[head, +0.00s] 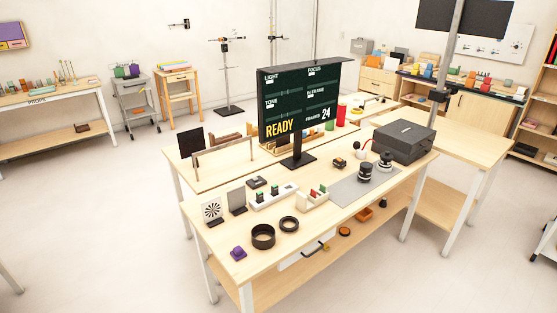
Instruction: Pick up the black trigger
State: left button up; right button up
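No object can be told for certain as the black trigger at this size. Another small dark object (340,163) with an orange or brown part lies further right, near the grey mat (350,191). Two black rings, a larger one (263,237) and a smaller one (289,224), lie near the front edge. Neither of my grippers is in view.
A dark display (299,104) stands at the table's back. Black cylinders (365,172) stand on the mat beside a dark grey case (403,141). A patterned card (212,211) and purple object (238,252) are at the left end. Floor left of the table is clear.

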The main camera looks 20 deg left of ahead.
aim_at(339, 165)
jog(key=u, duration=0.15)
jog(key=z, duration=2.6)
jog(key=u, duration=2.45)
jog(key=i+u, duration=0.15)
jog(key=i+l+u, duration=0.25)
jog(key=i+l, duration=0.55)
jog(key=l, duration=0.1)
